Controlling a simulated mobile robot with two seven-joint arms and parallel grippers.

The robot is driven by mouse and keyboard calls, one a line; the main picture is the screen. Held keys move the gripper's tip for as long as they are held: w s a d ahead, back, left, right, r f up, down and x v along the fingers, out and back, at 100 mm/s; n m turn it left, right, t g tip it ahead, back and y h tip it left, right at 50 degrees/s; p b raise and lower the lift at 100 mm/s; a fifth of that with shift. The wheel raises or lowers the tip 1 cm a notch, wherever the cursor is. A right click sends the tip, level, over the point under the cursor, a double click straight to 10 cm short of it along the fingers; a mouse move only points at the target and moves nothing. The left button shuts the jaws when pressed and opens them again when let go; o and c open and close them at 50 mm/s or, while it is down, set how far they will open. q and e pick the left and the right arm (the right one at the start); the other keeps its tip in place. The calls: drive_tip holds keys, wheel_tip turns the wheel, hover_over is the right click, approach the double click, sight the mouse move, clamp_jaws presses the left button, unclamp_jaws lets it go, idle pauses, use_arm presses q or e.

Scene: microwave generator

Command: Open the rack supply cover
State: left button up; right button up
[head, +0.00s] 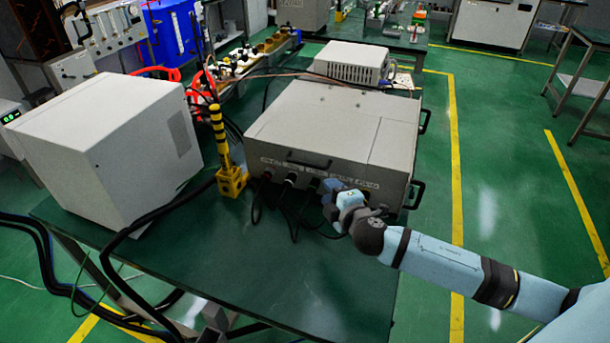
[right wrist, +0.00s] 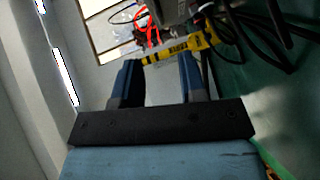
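The rack supply (head: 330,140) is a wide grey box on the green table, with its flat top cover (head: 325,110) lying closed. A dark handle (head: 308,164) is on its upper front edge, above a front face with several cables plugged in. My right gripper (head: 331,192) is in front of the right part of that face, to the right of and below the handle. In the right wrist view its two blue fingers (right wrist: 158,78) stand apart with nothing held between them. I cannot tell whether the fingertips touch the box. My left gripper is not in view.
A yellow-and-black post (head: 220,145) stands left of the rack supply; it also shows beyond the fingers in the right wrist view (right wrist: 180,47). A white box (head: 110,145) stands at the left. Cables hang before the front face. The front of the table (head: 270,270) is clear.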

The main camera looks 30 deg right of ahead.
sight(307, 165)
drive_tip(key=w, duration=0.4)
drive_tip(key=w+f, duration=0.1)
drive_tip(key=w, duration=0.4)
drive_tip(key=w+d, duration=0.1)
drive_tip(key=w, duration=0.3)
drive_tip(key=shift+w+f+p, duration=0.3)
drive_tip(key=shift+f+p, duration=0.05)
clamp_jaws()
